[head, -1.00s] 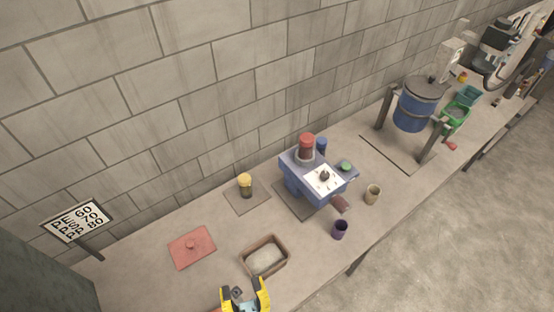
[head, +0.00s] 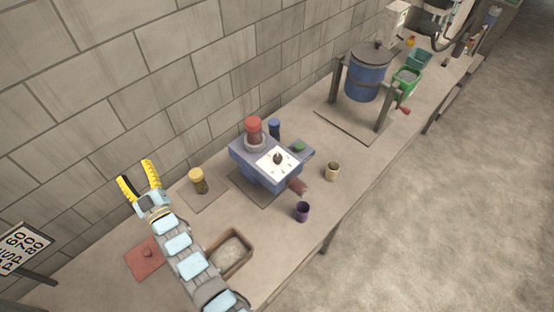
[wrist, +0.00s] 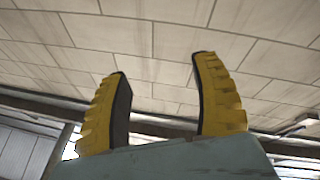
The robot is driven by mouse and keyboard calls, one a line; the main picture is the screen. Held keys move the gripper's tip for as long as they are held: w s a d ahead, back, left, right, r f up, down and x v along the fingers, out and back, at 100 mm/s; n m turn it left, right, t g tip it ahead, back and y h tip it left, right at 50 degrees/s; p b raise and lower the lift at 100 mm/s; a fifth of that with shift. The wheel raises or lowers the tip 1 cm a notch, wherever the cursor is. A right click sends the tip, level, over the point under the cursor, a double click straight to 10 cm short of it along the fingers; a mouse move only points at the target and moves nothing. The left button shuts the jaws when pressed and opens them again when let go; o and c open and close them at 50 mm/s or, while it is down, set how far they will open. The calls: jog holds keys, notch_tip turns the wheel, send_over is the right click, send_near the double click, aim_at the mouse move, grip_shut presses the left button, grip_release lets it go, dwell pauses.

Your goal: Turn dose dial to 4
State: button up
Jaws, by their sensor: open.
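The dose dial (head: 277,158) is a small dark knob on a white marked plate (head: 268,167) on top of a blue machine (head: 262,176). The numbers on the plate are too small to read. My gripper (head: 138,178) has yellow fingers spread apart and is empty. It is raised at the left of the machine, near the wall and well apart from the dial. In the wrist view the open fingers (wrist: 165,100) show against the block wall, with neither the machine nor the dial in sight.
A yellow-capped jar (head: 199,181) stands between my gripper and the machine. A red-topped container (head: 254,132) rises behind the dial. A purple cup (head: 302,212) and a tan cup (head: 332,171) stand in front. A tray (head: 248,254) and a red lid (head: 144,260) lie near my arm.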

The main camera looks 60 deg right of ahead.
jog(key=w+d+f+n+g+y+b, duration=0.2)
jog(key=w+d+g, duration=0.2)
jog(key=d, duration=0.7)
jog(key=w+d+f+n+g+y+b, duration=0.2)
jog(key=w+d+n+g, duration=0.15)
jog(key=d, duration=0.75)
notch_tip(320, 180, up, 5)
jog(key=n+g+y+b, duration=0.5)
jog(key=n+g+y, duration=0.1)
jog(key=g, duration=0.7)
send_over(278, 157)
notch_tip(278, 157, down, 15)
jog(key=shift+w+r+p, duration=0.15)
jog(key=shift+p, duration=1.05)
jog(key=shift+f, duration=0.7)
grip_shut()
